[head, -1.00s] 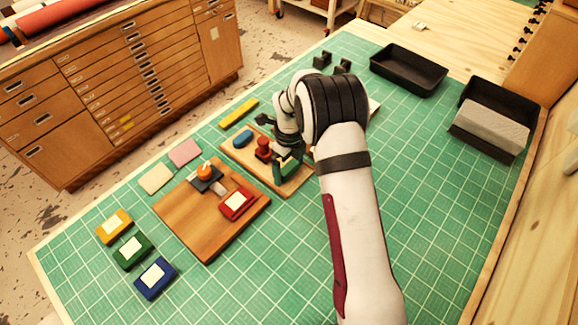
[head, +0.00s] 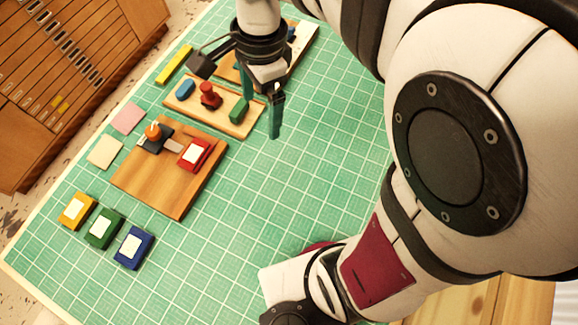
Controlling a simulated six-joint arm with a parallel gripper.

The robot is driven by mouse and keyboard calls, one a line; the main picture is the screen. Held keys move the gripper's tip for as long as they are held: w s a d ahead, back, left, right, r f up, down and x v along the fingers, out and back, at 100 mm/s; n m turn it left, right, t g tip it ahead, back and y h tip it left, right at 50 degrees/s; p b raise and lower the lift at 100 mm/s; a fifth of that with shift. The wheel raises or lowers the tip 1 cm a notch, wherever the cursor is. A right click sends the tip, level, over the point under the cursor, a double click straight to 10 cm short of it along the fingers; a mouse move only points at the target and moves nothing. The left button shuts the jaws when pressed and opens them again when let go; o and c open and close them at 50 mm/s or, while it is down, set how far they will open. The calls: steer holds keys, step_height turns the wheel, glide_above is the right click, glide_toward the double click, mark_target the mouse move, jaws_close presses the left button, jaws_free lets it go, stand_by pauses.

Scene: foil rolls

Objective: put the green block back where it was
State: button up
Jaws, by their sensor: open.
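The green block (head: 239,110) sits at the right end of a narrow wooden board (head: 212,116), in line with a red knobbed piece (head: 210,96) and a blue block (head: 186,88). My gripper (head: 262,114) is open, its dark fingers pointing down. In the picture it is just right of and above the green block. Nothing shows between the fingers, and the block looks clear of them. The exact height of the fingertips over the mat cannot be told.
A larger wooden board (head: 165,187) holds an orange-topped piece (head: 153,130) and a red pad (head: 194,154). Yellow (head: 76,211), green (head: 104,229) and blue (head: 134,248) pads lie at lower left. Another board (head: 301,42) is behind my gripper. The green mat's middle is clear.

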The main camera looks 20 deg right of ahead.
steer(key=s+f+n, duration=0.1)
steer(key=s+n, duration=0.9)
steer(key=s, duration=0.6)
steer(key=shift+s+f+y, duration=0.2)
steer(key=shift+f+y, duration=0.15)
steer(key=shift+y, duration=0.05)
stand_by(0.5)
